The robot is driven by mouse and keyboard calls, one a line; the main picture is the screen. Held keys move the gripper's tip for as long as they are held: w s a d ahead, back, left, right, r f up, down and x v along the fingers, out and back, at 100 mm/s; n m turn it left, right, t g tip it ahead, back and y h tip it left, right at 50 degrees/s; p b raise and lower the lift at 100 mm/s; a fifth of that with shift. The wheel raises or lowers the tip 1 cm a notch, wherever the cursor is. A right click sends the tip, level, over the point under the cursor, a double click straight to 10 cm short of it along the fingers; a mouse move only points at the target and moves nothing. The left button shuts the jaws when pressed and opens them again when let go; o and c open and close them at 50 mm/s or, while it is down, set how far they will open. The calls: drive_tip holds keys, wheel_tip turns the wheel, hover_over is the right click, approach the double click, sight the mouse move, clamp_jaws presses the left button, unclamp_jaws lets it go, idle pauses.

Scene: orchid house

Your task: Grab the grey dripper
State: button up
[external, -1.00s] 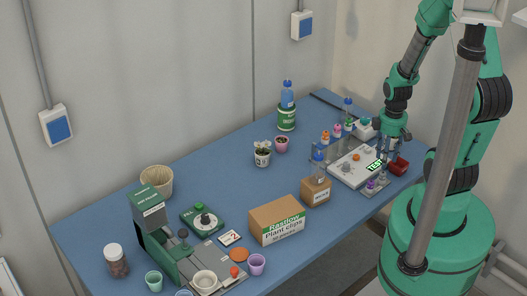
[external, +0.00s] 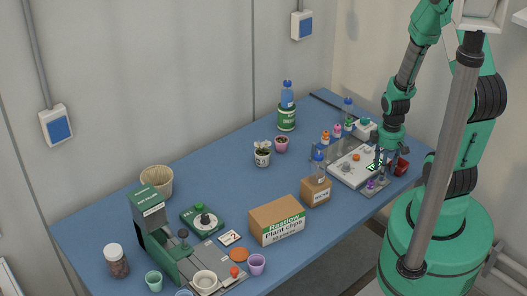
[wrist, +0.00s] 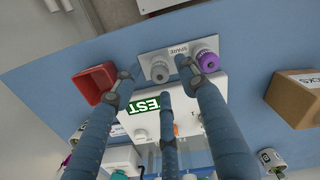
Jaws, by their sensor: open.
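The grey dripper (wrist: 158,70) is a ribbed round cap standing in the small plate marked SPARE (wrist: 181,49), left of a purple dripper (wrist: 206,62) in the wrist view. The purple one shows at the board's front edge in the external view (external: 371,184), with the grey one partly hidden near my fingers. My gripper (wrist: 155,79) is open and empty. Its fingers spread around the grey dripper in the wrist view, one on its left and one between it and the purple one. Whether they touch it I cannot tell.
A red open box (wrist: 92,84) lies close by the left finger. The white board with a green TEST display (wrist: 146,105) is beside the plate. A cardboard box (wrist: 297,98) stands to the right. The blue table (external: 220,180) has clear room at its middle.

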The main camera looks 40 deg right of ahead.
drive_tip(key=shift+f, duration=1)
drive_tip(key=c, duration=0.9)
